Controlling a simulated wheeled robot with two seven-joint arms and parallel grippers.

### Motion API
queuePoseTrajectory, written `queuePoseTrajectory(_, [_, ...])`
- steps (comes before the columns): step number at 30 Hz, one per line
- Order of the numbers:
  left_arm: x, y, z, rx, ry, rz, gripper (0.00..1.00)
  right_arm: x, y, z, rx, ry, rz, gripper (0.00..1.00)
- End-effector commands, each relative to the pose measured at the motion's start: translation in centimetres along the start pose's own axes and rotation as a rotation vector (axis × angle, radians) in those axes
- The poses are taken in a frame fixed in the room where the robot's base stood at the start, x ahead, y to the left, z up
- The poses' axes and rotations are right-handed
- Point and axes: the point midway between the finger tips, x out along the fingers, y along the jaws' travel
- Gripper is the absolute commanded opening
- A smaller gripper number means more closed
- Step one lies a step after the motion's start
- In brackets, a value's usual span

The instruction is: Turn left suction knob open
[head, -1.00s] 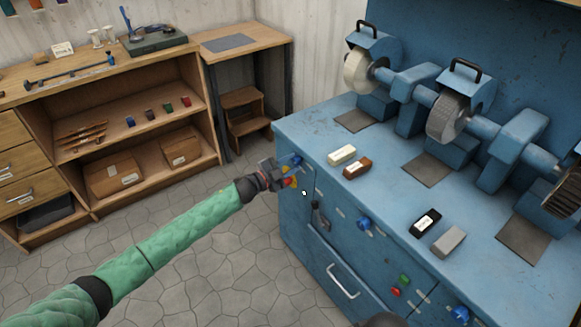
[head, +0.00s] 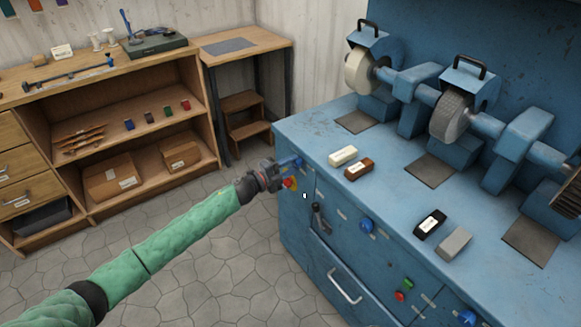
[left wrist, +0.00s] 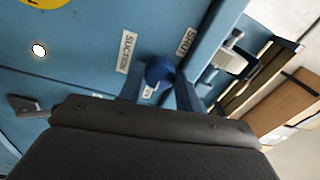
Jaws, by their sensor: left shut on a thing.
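The left suction knob is blue. It shows in the head view (head: 297,161) at the near left corner of the blue bench front, partly hidden by my gripper. In the left wrist view the knob (left wrist: 160,70) sits between the two fingers, beside a "SUCTION" label (left wrist: 127,52) and a "SHUT" label (left wrist: 186,42). A third label below the knob is mostly covered. My left gripper (head: 285,171) is at the panel and shut on the knob; its fingers also show in the left wrist view (left wrist: 159,90). My right gripper is in neither view.
The blue bench (head: 395,215) carries grinding wheels and several small blocks. A red button (head: 290,183) is just below my left gripper. A dark lever (head: 318,217), another blue knob (head: 367,226) and a drawer handle (head: 344,285) are on the front. Open floor lies left.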

Motion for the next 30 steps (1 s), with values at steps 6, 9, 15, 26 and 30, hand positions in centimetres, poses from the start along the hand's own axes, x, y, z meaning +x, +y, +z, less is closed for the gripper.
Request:
queuePoseTrajectory(6, [0.0,0.1,-0.1,0.007,0.001,0.001,0.11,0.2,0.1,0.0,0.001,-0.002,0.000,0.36])
queuePoseTrajectory(9, [0.0,0.1,-0.1,0.006,0.001,0.001,0.11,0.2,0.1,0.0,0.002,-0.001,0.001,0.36])
queuePoseTrajectory(15, [0.0,0.1,-0.1,0.006,0.001,0.001,0.56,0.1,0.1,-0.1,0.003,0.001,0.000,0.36])
queuePoseTrajectory(26, [-0.4,0.1,0.0,0.005,0.000,0.001,0.56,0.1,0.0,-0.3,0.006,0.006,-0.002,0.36])
queuePoseTrajectory(30, [-1.9,0.3,0.0,0.004,0.000,0.002,0.56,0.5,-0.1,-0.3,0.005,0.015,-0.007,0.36])
